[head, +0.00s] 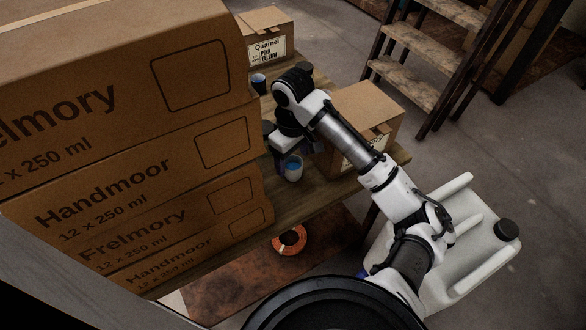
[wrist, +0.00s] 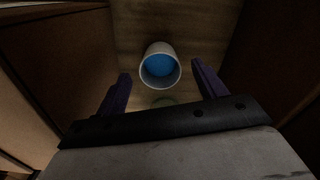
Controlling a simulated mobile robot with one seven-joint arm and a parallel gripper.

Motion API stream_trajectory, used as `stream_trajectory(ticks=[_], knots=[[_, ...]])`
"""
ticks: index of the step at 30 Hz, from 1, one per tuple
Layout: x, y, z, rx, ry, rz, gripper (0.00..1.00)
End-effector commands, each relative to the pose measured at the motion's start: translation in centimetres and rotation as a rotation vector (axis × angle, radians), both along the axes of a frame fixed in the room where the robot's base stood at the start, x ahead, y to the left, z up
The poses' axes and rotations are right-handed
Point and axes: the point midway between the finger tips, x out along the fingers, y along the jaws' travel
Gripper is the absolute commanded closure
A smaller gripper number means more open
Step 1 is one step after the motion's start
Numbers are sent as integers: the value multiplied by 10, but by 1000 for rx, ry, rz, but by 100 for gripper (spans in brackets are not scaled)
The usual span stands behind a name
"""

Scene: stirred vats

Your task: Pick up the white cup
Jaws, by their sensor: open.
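The white cup (head: 293,168) stands upright on the wooden table, in a gap between cardboard boxes, with something blue inside it. It also shows in the wrist view (wrist: 160,66), just ahead of my gripper (wrist: 159,88). My gripper is open, with its two purple fingers apart on the left and right, and nothing is held between them. The cup lies beyond the fingertips, roughly centred between them. In the head view my gripper (head: 278,148) is partly hidden by my arm, close beside the cup.
Stacked cartons (head: 130,150) rise high on the left. A carton (head: 372,115) stands close on the right, and another (head: 268,25) at the back. A dark cup (head: 258,83) stands farther back on the table (head: 315,195). An orange ring (head: 289,241) lies below. Wooden steps (head: 430,70) stand at upper right.

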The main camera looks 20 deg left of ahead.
Motion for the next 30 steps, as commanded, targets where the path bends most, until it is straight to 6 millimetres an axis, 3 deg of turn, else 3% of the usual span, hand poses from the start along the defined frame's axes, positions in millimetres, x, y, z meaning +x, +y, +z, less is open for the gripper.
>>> stream_trajectory(ticks=[6,14,25,30], knots=[[-2,-1,-26,0,1,-1,30],[-1,-1,-29,0,0,0,30],[-1,-1,-28,0,0,-1,76],[-1,-1,-28,0,0,-1,78]])
